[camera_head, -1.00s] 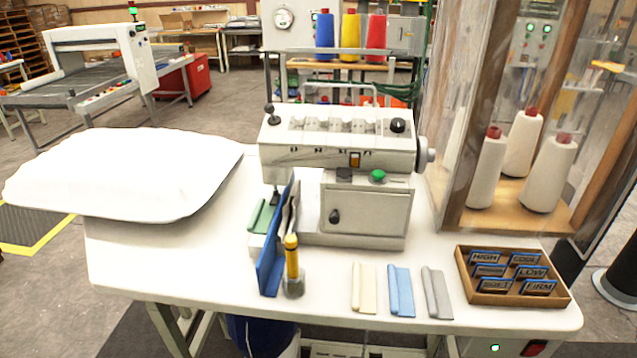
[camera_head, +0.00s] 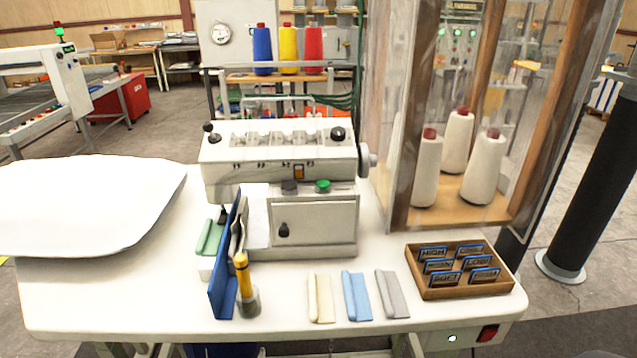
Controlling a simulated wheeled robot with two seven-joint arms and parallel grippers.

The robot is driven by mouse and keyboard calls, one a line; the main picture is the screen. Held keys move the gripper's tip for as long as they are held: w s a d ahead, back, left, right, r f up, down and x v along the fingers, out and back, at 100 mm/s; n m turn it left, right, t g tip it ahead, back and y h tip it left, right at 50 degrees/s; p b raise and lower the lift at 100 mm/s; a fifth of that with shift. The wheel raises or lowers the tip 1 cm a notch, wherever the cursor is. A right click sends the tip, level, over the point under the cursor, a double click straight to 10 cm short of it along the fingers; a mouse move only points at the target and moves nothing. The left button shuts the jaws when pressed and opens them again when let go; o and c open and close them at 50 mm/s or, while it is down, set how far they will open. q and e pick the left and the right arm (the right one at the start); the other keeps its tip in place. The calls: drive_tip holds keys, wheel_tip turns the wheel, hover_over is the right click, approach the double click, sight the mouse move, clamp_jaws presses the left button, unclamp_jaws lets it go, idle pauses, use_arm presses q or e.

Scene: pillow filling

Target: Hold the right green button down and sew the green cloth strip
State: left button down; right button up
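The white sewing machine (camera_head: 285,160) stands in the middle of the white table. A green button (camera_head: 323,186) sits on the right of its front ledge, with a dark button (camera_head: 290,187) to its left. The green cloth strip (camera_head: 209,238) lies at the machine's left end, partly hidden behind an upright blue panel (camera_head: 222,265). Neither of my grippers is in view, and nothing touches the button or the strip.
Cream (camera_head: 321,298), blue (camera_head: 356,295) and grey (camera_head: 391,293) strips lie at the front of the table. A yellow-handled tool (camera_head: 243,275) stands by the panel. A label tray (camera_head: 459,290) is at right, a white pillow (camera_head: 85,205) at left. A thread cabinet (camera_head: 398,180) stands behind.

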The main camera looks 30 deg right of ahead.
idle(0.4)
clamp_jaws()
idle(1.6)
